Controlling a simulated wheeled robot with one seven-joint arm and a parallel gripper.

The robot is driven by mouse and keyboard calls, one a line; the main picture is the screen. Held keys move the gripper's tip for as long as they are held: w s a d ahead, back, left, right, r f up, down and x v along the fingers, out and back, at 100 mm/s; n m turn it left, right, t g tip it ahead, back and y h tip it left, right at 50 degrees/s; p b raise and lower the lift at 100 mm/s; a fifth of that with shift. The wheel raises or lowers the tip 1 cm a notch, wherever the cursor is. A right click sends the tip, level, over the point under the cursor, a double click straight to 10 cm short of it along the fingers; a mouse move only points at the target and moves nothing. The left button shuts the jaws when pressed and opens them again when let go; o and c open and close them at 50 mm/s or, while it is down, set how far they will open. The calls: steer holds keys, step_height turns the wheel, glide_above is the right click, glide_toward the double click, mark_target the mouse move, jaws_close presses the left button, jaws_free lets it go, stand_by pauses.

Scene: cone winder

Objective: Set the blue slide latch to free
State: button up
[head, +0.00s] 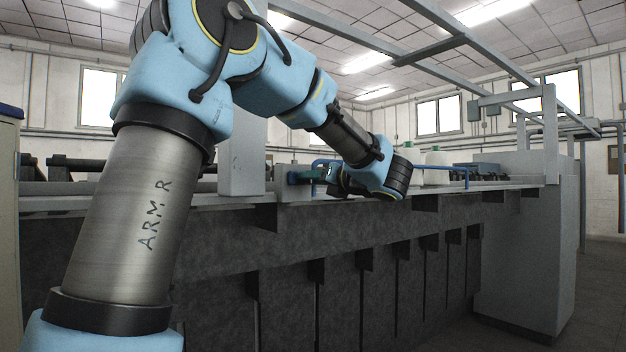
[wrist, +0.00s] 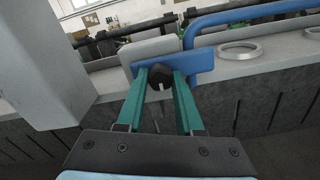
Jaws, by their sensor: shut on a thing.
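The blue slide latch (wrist: 201,61) is a flat blue plate in front of a pale grey plate (wrist: 140,47) in the wrist view. A black knob (wrist: 160,88) stands out from it towards me. My gripper (wrist: 160,76) has its two teal fingers on either side of this knob, shut on it. In the head view my gripper (head: 308,175) is at the machine's front edge, and the latch there is mostly hidden and too small to read. The marks for its positions cannot be made out.
A grey post (wrist: 38,62) stands close on the left in the wrist view. A bent blue rail (wrist: 245,14) runs to the upper right of the latch, with a pale ring (wrist: 240,51) on the ledge below it. White cones (head: 437,158) stand farther along the machine.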

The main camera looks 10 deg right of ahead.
mark_target(293, 178)
jaws_close()
stand_by(0.7)
steer(key=a+b, duration=0.1)
steer(key=b, duration=0.1)
steer(key=s+a+b, duration=0.1)
steer(key=b, duration=0.1)
steer(key=a+b, duration=0.1)
steer(key=shift+s+a+f+b, duration=0.15)
steer(key=shift+s+f+b, duration=0.15)
steer(key=shift+b, duration=0.1)
steer(key=shift+s+a+r+b, duration=0.15)
steer(key=shift+s+a+b, duration=0.05)
steer(key=shift+a+b, duration=0.2)
steer(key=shift+s+a+r+b, duration=0.1)
steer(key=shift+s+a+b, duration=0.05)
steer(key=shift+a+b, duration=0.25)
steer(key=o, duration=0.9)
jaws_free()
